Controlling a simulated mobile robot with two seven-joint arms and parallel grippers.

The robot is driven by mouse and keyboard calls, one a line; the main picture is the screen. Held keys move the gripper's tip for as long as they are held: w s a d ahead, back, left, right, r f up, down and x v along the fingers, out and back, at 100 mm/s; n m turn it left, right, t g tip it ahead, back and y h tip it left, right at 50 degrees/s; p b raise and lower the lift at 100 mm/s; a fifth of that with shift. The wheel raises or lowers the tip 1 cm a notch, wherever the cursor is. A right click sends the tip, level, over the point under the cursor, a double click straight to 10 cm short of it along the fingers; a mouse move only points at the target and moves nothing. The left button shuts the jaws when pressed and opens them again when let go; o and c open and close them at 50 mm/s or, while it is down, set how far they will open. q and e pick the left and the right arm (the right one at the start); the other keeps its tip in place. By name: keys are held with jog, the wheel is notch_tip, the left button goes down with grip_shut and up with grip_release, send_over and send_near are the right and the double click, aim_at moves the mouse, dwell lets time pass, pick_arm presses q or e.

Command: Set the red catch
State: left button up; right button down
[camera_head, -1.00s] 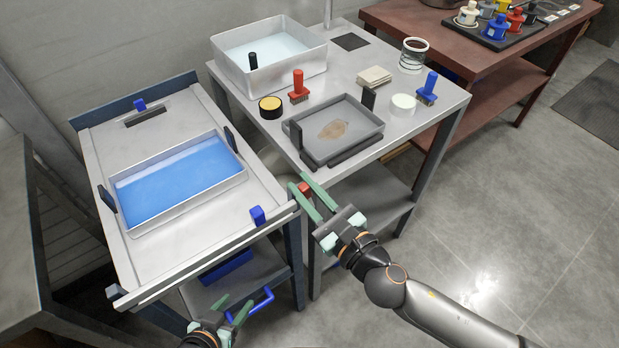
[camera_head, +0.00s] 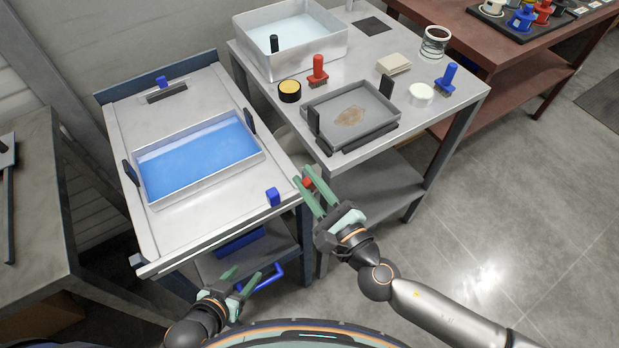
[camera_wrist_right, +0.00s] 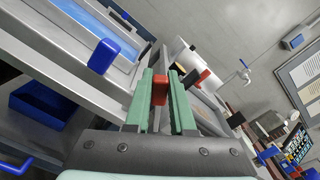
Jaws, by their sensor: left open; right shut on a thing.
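The red catch (camera_head: 307,183) is a small red block at the right edge of the metal bench with the blue tray. My right gripper (camera_head: 303,176) is shut on it, one green finger on each side. In the right wrist view the red catch (camera_wrist_right: 160,89) shows between the fingertips; its mounting is mostly hidden. My left gripper (camera_head: 243,279) is open and empty, low in front of the bench near a blue handle.
The bench has a blue-filled tray (camera_head: 198,188) and a blue block (camera_head: 273,197). The table beside it holds a grey tray (camera_head: 377,133), a red brush (camera_head: 318,72), a yellow-topped pot (camera_head: 289,91) and a white basin (camera_head: 338,50). Floor at right is clear.

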jog(key=c, duration=0.8)
grip_release()
pick_arm(q)
jog(key=shift+w, duration=0.1)
pick_arm(e)
jog(key=shift+o, duration=0.2)
pick_arm(q)
notch_tip(320, 180, down, 2)
jog(key=shift+f+b, duration=0.2)
jog(key=shift+b, duration=1.05)
pick_arm(e)
jog(key=v, duration=1.2)
jog(key=shift+s, duration=0.2)
pick_arm(q)
jog(key=shift+c, duration=0.3)
pick_arm(e)
jog(key=shift+d, duration=0.1)
